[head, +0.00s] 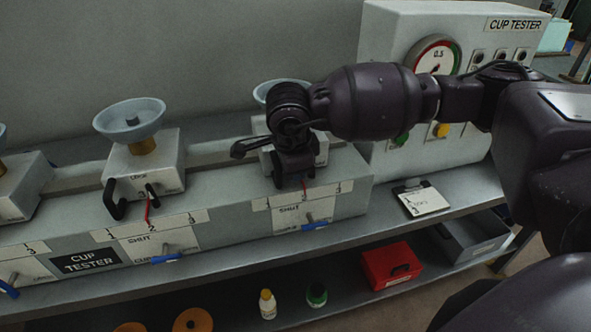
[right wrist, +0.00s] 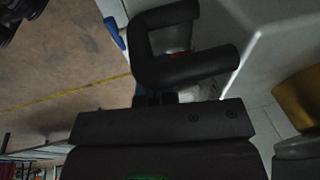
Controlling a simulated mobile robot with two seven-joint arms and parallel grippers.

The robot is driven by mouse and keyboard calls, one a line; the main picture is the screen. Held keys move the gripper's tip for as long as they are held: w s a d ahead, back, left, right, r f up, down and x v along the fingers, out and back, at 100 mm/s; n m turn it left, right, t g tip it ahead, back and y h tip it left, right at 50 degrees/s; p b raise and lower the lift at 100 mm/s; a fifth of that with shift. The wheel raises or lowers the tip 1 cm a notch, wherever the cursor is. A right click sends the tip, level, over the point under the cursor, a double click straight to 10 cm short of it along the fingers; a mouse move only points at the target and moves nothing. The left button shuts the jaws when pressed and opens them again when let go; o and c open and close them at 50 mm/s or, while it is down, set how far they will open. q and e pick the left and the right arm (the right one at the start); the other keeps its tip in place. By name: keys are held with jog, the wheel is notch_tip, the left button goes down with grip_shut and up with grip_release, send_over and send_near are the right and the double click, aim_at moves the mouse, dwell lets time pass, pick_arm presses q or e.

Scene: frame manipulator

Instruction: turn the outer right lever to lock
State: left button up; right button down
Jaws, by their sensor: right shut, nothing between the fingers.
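At the right-hand station of the cup tester, a black lever (head: 250,147) sticks out to the left from beside my right gripper. My right gripper (head: 293,183) is shut and empty, pointing down in front of that station's white block (head: 321,148) and hiding much of it. In the right wrist view a thick black bent bar (right wrist: 185,68), which looks like the lever's handle, lies right by the gripper's front. I cannot tell whether they touch. My left gripper is not in view.
Another station (head: 159,158) with a pale cup stands to the left. Blue-handled valves (head: 315,225) line the bench front below the numbered labels. A gauge box (head: 385,35) stands behind my right arm. A red box (head: 391,268) and small bottles sit on the lower shelf.

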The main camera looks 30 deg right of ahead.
dwell(0.4)
jog(key=v, duration=1.1)
